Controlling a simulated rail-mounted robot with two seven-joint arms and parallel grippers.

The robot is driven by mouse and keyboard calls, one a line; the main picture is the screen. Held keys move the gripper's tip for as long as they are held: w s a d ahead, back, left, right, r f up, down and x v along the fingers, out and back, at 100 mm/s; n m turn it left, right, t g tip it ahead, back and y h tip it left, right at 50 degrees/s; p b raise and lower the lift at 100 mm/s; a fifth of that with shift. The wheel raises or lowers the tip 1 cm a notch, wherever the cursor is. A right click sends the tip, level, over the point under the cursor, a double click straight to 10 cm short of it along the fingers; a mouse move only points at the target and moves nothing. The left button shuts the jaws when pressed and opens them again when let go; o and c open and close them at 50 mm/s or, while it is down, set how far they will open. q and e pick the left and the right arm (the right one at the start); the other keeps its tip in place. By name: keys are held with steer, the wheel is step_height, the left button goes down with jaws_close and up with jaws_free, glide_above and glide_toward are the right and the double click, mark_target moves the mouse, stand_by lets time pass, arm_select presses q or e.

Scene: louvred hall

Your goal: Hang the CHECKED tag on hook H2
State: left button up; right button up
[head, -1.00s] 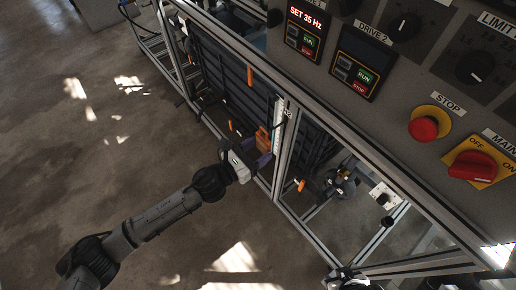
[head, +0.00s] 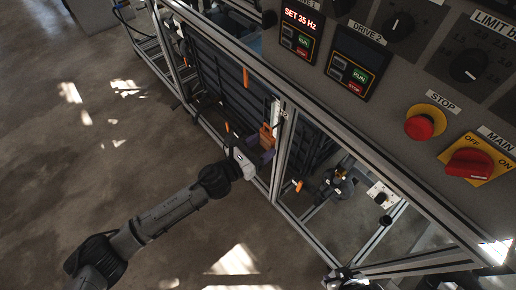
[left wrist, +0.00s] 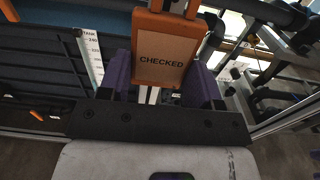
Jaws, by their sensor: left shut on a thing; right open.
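The CHECKED tag (head: 266,136) is orange with a pale lettered panel. In the left wrist view the tag (left wrist: 160,62) stands upright, its lettering facing the camera. My left gripper (head: 264,153) is shut on it, with purple fingers (left wrist: 160,88) on either side of its lower part. The tag is beside an upright frame post with a white scale strip; I cannot tell whether it touches anything there. No label H2 is readable, and I cannot pick out that hook. My right gripper (head: 345,280) shows only partly at the bottom edge.
Orange pieces (head: 246,78) (head: 298,185) stand out along the metal frame. The grey control panel (head: 400,75) with a red stop button (head: 419,127) and red main switch (head: 468,163) fills the upper right.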

mark_target(265, 147)
arm_select(q)
steer(key=shift+x, duration=1.45)
steer(key=shift+f, duration=0.25)
steer(key=shift+f+b, duration=0.35)
steer(key=shift+b, duration=0.15)
steer(key=shift+f, duration=0.1)
stand_by(0.4)
steer(key=o, duration=1.1)
steer(key=shift+c, duration=0.2)
